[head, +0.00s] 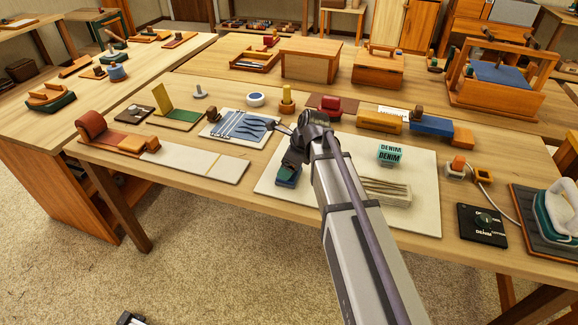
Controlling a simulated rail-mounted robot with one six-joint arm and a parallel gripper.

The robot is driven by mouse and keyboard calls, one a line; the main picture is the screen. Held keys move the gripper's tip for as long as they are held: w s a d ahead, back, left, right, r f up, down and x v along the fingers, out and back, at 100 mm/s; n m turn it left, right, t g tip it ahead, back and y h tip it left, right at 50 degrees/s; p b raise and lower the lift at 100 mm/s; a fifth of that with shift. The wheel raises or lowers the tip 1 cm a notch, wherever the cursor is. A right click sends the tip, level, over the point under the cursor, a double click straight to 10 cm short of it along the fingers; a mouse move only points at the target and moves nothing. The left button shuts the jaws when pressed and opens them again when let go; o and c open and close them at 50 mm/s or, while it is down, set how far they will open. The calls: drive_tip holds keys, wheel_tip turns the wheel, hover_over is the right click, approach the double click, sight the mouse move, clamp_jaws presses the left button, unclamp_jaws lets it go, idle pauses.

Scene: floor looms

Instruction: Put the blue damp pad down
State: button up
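My arm reaches over the workbench, with its wrist above the pale mat (410,219). A small block, dark green above and blue below (286,178), shows at the mat's left side, right beside my wrist. It may be the blue damp pad, but its shape is partly covered by my arm. My fingertips do not show clearly, so I cannot tell whether they are around this block, or whether it rests on the mat. A round white dish with a blue centre (256,99) stands farther back on the bench.
On the mat are a teal DENIM block (389,154) and a stack of pale strips (385,192). A tool sheet (238,128) lies behind left. The mat's front is bare.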

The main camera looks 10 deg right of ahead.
drive_tip(key=o, duration=0.8)
drive_tip(key=shift+r+p, duration=0.4)
drive_tip(key=shift+p, duration=0.15)
drive_tip(key=p+v, duration=1.1)
drive_tip(key=v, duration=0.1)
drive_tip(key=s+a+n+h, duration=0.1)
drive_tip(key=s+n, duration=0.4)
drive_tip(key=n, duration=0.3)
drive_tip(key=s+a+f+n+g+h, duration=0.1)
drive_tip(key=s+n, duration=0.4)
drive_tip(key=n, duration=0.3)
drive_tip(key=s+a+f+n+g+h, duration=0.1)
drive_tip(key=s+a+n, duration=0.1)
drive_tip(key=s+n, duration=0.4)
drive_tip(key=shift+n+h, duration=0.4)
drive_tip(key=shift+n, duration=0.8)
drive_tip(key=shift+w, duration=0.1)
